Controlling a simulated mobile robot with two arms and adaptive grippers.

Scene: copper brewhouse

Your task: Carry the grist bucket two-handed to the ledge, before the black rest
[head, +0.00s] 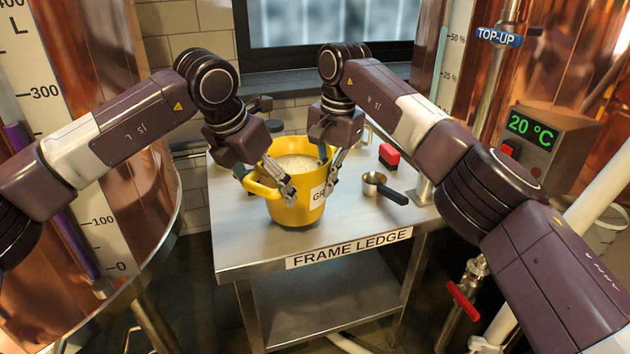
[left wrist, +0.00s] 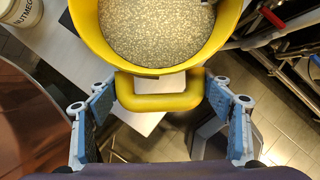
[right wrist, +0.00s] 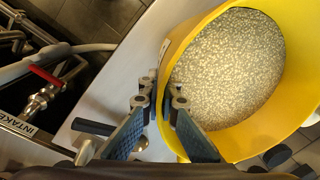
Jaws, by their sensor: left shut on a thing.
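The yellow grist bucket (head: 295,211), filled with pale grist, stands upright at the left-middle of the steel frame ledge (head: 355,222); whether its base touches the ledge is hard to tell. My left gripper (head: 282,192) is shut on its front-left handle, which lies between the blue pads in the left wrist view (left wrist: 160,100). My right gripper (head: 330,170) is at the right rim. In the right wrist view its fingers (right wrist: 162,95) have a gap between them, one tip outside the rim and one over the inner wall. I cannot make out the black rest for certain.
A metal scoop (head: 374,181) with a black handle and a red-topped block (head: 389,156) lie right of the bucket. A white tub (left wrist: 18,10) stands behind it. Copper vessels flank the ledge. The ledge's front right is clear.

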